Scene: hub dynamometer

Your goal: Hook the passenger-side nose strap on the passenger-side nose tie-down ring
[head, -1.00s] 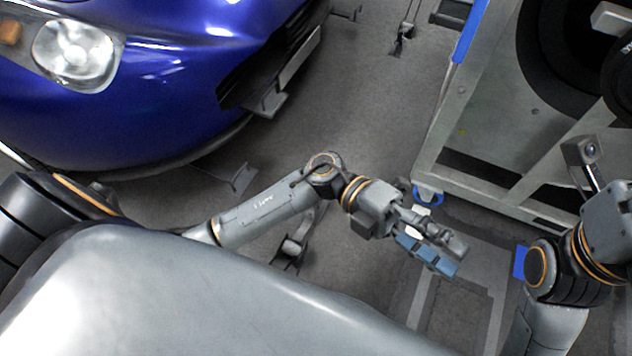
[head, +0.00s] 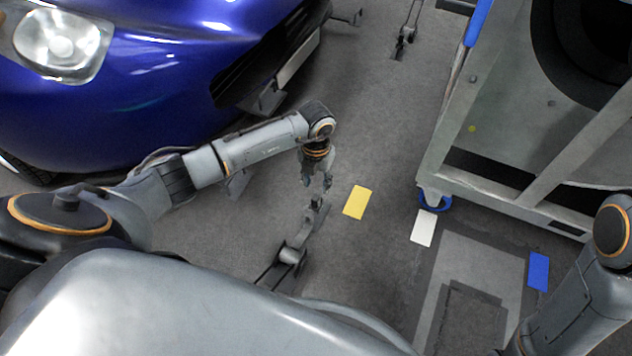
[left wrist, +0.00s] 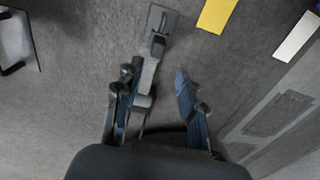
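A grey-black strap with a ratchet-like body (head: 290,256) lies on the floor below my left gripper (head: 318,183). Its grey end piece (head: 316,210) points toward the gripper; the strap also shows in the left wrist view (left wrist: 152,60). My left gripper points down with its fingers apart, one on each side of the strap's near part in the left wrist view (left wrist: 155,105); I see no grip on it. Grey brackets show under the blue car's nose (head: 263,100) and near the floor beside it (head: 238,182). I cannot tell which bears the passenger-side ring. My right gripper is out of frame.
The blue car (head: 140,90) fills the upper left. A wheeled grey frame (head: 500,195) stands at right. Yellow (head: 357,202), white (head: 424,227) and blue (head: 538,271) patches mark the floor. Another strap (head: 404,36) lies farther back. Floor between car and frame is mostly clear.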

